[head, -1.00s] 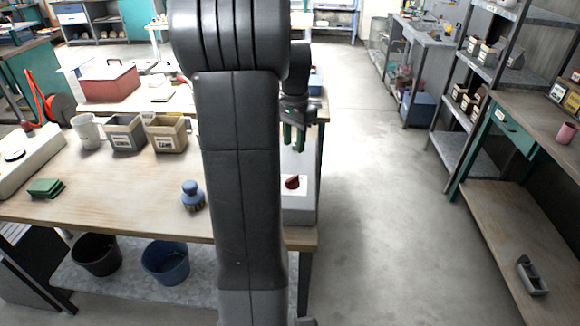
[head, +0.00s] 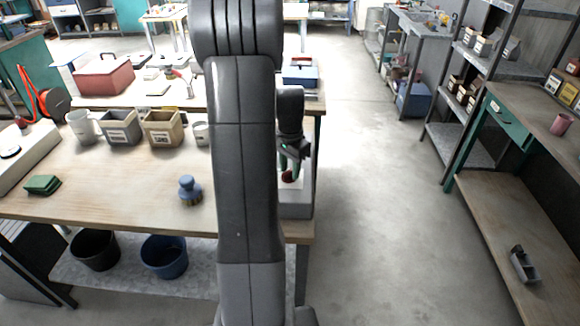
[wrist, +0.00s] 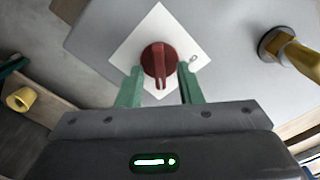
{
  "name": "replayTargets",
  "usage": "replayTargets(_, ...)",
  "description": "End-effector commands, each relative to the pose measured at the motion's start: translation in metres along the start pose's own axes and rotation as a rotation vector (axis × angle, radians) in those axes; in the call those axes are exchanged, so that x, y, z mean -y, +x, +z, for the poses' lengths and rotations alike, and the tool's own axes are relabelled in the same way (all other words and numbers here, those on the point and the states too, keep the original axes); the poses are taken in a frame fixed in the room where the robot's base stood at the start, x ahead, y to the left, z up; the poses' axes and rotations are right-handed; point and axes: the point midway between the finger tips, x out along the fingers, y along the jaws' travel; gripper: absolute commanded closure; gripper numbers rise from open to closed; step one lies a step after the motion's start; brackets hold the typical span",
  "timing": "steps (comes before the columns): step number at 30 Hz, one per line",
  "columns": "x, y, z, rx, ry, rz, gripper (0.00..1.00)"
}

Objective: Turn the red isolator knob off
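The red isolator knob (wrist: 158,62) sits on a white square plate (wrist: 128,38) on top of a grey box (wrist: 215,22). In the head view the knob (head: 287,176) shows just below my gripper, and the box (head: 297,208) stands at the right end of the workbench. My gripper (wrist: 160,82) is open, with its green fingers on either side of the knob's lower part in the wrist view. I cannot tell whether the fingers touch it. My arm hides part of the box in the head view.
A yellow-handled part (wrist: 290,50) stands on the grey box, right of the knob. The floor to the right (head: 365,200) is clear.

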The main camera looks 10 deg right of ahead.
Motion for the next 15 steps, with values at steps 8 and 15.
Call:
replayTargets(8,0.0000,-0.0004,0.0000,0.000,0.000,0.000,1.00)
replayTargets(15,0.0003,-0.0004,-0.0001,0.000,-0.024,0.000,1.00)
